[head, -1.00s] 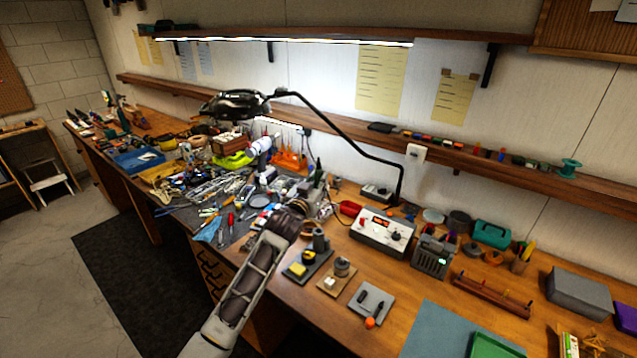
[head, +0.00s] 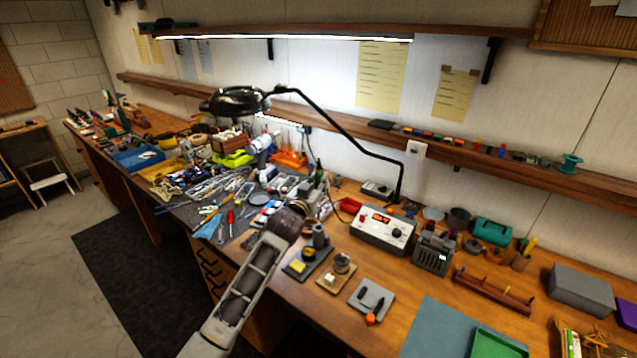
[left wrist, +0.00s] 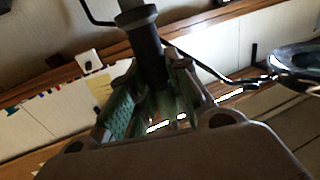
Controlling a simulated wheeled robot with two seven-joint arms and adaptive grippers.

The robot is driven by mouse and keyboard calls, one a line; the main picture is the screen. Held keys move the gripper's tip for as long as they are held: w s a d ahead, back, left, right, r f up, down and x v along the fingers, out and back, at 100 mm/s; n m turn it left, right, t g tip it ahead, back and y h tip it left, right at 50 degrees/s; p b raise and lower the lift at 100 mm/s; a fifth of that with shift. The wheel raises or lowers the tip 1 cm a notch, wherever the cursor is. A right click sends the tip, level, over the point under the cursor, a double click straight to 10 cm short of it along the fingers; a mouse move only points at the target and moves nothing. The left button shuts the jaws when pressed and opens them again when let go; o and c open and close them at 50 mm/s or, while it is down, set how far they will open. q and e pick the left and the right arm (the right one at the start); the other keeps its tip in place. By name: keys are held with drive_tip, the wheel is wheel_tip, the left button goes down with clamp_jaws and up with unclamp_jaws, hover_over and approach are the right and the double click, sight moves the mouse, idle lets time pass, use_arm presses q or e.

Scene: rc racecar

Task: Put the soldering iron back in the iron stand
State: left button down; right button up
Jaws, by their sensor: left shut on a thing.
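My left gripper (left wrist: 157,88) is shut on the soldering iron (left wrist: 149,52), seen in the left wrist view as a dark cylinder with a wide collar between the two fingers. In the head view my left wrist hides the fingers and most of what they hold. What looks like the iron stand (head: 297,274) is a dark base with a yellow sponge and a dark upright holder, on the bench just right of and below my left wrist. A gap between the iron and the stand cannot be judged. My right gripper is not in view.
A soldering station (head: 383,232) with a lit red display stands behind the stand. A magnifier lamp (head: 237,101) hangs above. Tools crowd the bench to the left.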

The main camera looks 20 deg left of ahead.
use_arm(q)
drive_tip(key=shift+f+b, duration=0.9)
drive_tip(key=shift+f, duration=0.35)
drive_tip(key=shift+f, duration=0.1)
idle(0.6)
drive_tip(key=shift+p, duration=0.3)
drive_tip(key=shift+f, duration=0.1)
idle(0.5)
